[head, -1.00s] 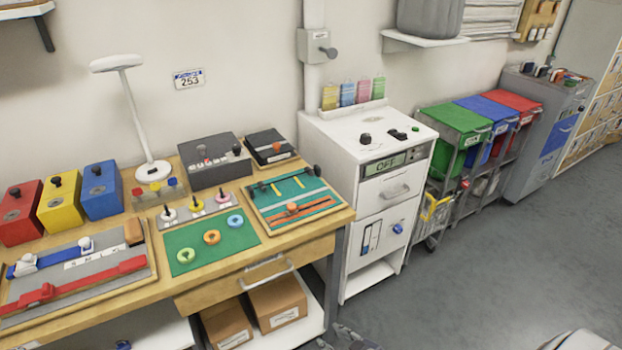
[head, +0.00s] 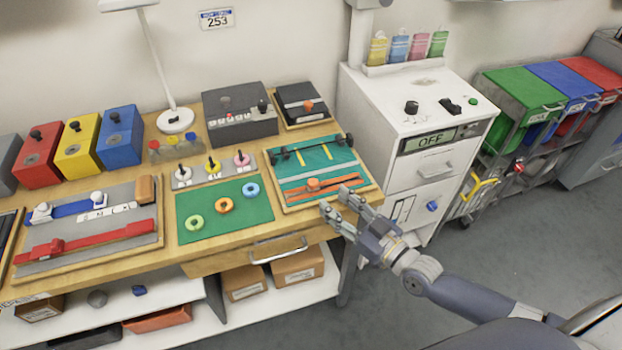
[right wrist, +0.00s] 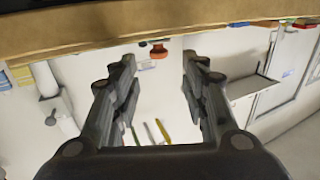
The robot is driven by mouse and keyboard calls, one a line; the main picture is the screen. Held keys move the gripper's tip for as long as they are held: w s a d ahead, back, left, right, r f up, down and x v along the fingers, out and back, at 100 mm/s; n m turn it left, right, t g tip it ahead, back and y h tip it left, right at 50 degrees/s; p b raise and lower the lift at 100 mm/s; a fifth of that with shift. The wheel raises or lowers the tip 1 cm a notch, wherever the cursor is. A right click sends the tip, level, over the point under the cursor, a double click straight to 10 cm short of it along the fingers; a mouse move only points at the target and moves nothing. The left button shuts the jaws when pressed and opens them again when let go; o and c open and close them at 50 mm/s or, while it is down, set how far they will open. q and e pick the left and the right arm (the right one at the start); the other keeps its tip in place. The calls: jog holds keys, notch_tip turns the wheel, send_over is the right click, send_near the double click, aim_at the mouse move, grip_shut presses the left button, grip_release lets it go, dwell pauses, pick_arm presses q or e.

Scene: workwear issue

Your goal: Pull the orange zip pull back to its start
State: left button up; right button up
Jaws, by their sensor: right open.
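The orange zip pull (head: 313,184) sits on an orange zip strip on a teal board (head: 312,158) in a wooden frame, at the right end of the workbench. It is left of the strip's middle, and strip shows on both sides of it. My right gripper (head: 335,202) is open and empty, just off the bench's front edge near the board's front right corner, apart from the pull. In the right wrist view, the open fingers (right wrist: 158,78) have a small orange knob (right wrist: 158,50) beyond them; I cannot tell if it is the pull. My left gripper is not in view.
A green mat with rings (head: 236,224) lies left of the board. A white cabinet (head: 400,160) stands close on the right.

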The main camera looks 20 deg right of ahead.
aim_at(316, 186)
jog(key=x, duration=0.8)
jog(key=shift+d+p, duration=0.1)
jog(key=shift+p, duration=0.2)
jog(key=shift+w+a, duration=0.3)
jog(key=shift+w, duration=0.3)
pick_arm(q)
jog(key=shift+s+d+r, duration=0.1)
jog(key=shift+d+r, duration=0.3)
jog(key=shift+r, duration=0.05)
